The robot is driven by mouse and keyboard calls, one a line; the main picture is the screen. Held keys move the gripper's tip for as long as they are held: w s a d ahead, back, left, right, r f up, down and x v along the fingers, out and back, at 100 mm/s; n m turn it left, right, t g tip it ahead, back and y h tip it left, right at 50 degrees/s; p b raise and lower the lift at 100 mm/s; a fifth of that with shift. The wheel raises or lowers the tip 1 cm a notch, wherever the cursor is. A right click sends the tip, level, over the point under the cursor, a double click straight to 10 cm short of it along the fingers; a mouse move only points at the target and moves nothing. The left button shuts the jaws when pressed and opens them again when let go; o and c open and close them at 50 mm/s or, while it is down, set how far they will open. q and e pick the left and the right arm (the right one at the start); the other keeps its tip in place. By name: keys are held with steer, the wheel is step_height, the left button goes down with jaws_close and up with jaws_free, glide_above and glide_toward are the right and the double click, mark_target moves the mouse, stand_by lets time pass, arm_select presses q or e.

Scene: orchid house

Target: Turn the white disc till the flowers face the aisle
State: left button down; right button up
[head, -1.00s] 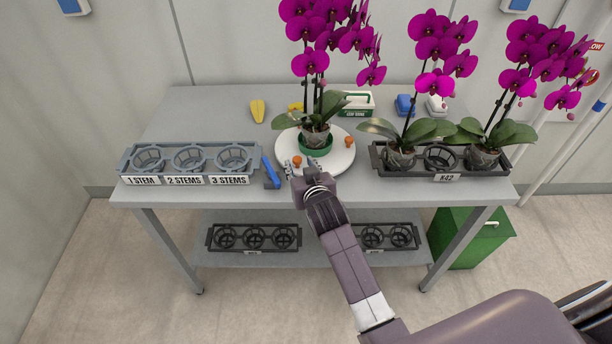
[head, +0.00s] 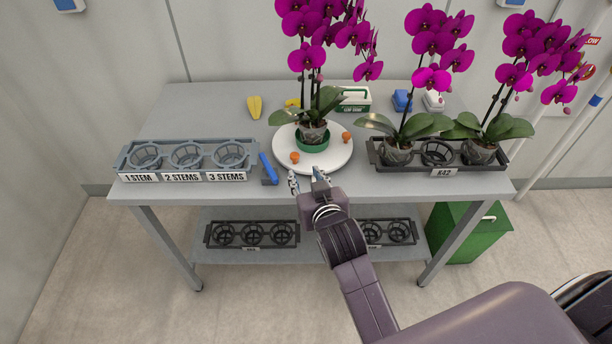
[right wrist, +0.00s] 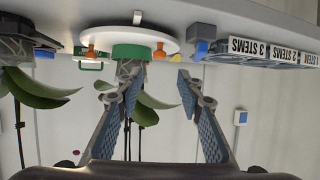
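The white disc (head: 326,158) lies on the table and carries a potted orchid in a green holder (head: 312,143). Two orange knobs (head: 295,157) stand on the disc, one at front left and one at right. The magenta flowers (head: 325,30) rise above the pot. My right gripper (head: 307,177) is just in front of the disc's near edge, fingers apart and empty. In the right wrist view, upside down, the disc (right wrist: 160,38) and green holder (right wrist: 131,51) show beyond the open fingers (right wrist: 155,82). My left gripper is not in view.
A grey rack (head: 187,172) with stem labels stands left of the disc, with a blue-handled tool (head: 268,168) between them. A dark tray (head: 437,170) with two more orchids stands to the right. A yellow object (head: 254,106) and a small box (head: 354,100) lie behind.

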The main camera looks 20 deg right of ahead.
mark_target(306, 172)
steer(key=shift+f, duration=0.25)
steer(key=shift+c, duration=1.2)
steer(key=f+m+b, duration=0.1)
steer(key=m, duration=0.1)
steer(key=s+d+f+m+y+b, duration=0.1)
steer(key=m+b, duration=0.1)
steer(key=d+f+m+t+b, duration=0.1)
steer(key=shift+s+d+m, duration=0.15)
steer(key=shift+s+m, duration=0.05)
steer(key=shift+m, duration=0.2)
jaws_close()
steer(key=s+d+m+t+y+b, duration=0.15)
steer(key=d+m+b, duration=0.25)
steer(key=m, duration=0.5)
steer(key=shift+t, duration=0.45)
steer(key=w, duration=0.9)
steer(key=shift+a+f, duration=0.15)
steer(key=shift+f, duration=0.05)
steer(key=shift+w+a+f+p, duration=0.15)
steer(key=shift+w+a+p, duration=0.05)
steer(key=shift+w+a, duration=0.4)
steer(key=shift+w+a+f+p, duration=0.15)
steer(key=shift+w+a+p, duration=0.05)
steer(key=shift+w+a, duration=0.55)
steer(key=shift+a, duration=0.15)
